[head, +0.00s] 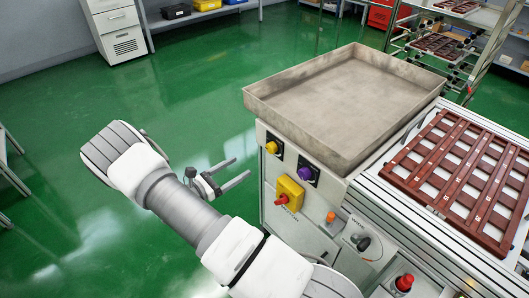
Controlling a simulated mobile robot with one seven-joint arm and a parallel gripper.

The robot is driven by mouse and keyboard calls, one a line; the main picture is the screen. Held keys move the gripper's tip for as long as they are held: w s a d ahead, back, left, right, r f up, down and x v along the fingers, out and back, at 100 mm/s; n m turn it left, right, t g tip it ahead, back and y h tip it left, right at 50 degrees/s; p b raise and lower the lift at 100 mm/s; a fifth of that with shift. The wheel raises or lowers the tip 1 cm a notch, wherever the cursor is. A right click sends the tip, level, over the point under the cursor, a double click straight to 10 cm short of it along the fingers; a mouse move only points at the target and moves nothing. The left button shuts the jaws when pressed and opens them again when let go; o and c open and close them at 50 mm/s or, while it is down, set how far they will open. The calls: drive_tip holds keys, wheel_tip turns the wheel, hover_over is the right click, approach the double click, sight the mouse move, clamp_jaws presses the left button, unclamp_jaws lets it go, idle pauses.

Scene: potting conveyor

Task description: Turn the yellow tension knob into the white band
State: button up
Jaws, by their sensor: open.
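The yellow knob (271,147) sits on a dark plate at the upper left of the conveyor's end panel, below the metal tray. A white band around it is too small to make out. My gripper (242,167) is open and empty. Its two fingers point right, toward the panel, and appear left of and slightly below the yellow knob, apart from it in the picture. How far they are from the panel in depth I cannot tell.
A purple knob (305,173) is right of the yellow one. Below are a yellow box with a red switch (289,192), an orange button (331,217), a black dial (363,242) and a red button (404,282). A metal tray (345,97) overhangs them. Green floor (205,75) is open at left.

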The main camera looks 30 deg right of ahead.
sight(269, 149)
drive_tip(key=d, duration=0.4)
drive_tip(key=w+d+b, duration=0.1)
drive_tip(key=d, duration=0.7)
drive_tip(key=shift+w, duration=0.3)
clamp_jaws()
